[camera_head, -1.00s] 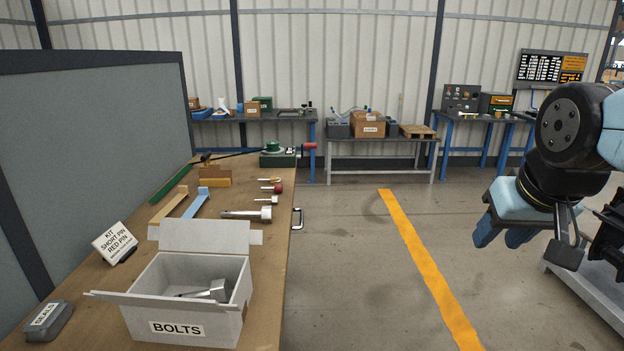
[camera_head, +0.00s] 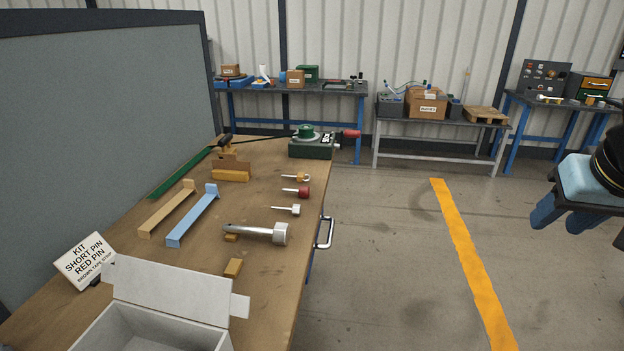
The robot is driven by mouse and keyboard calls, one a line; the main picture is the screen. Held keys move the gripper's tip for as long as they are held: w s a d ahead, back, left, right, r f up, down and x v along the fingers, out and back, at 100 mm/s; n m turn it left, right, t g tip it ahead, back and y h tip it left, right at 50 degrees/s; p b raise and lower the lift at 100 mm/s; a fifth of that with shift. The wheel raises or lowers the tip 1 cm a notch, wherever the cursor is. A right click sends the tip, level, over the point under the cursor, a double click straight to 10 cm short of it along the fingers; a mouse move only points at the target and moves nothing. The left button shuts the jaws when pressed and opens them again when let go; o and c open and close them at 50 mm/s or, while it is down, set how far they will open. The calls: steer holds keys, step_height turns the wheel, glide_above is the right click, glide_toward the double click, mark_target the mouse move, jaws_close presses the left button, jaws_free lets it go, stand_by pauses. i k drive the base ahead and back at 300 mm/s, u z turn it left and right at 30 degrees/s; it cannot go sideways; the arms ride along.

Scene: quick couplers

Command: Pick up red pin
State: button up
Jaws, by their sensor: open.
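The red pin (camera_head: 302,192) lies on the wooden workbench (camera_head: 262,176). Its red head is at the right and its thin shank points left. My gripper (camera_head: 558,213) is at the right edge, over the floor, with blue fingers pointing down. It is open and empty, far to the right of the bench and the red pin. Part of my gripper and arm is cut off by the frame.
An open white box (camera_head: 170,290) stands in front. A kit sign (camera_head: 84,259) and grey partition are at left. A green device with a red handle (camera_head: 313,145) is behind.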

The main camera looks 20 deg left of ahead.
mark_target(303, 190)
steer(key=u, duration=0.2)
steer(key=i, duration=0.85)
steer(key=u, duration=0.25)
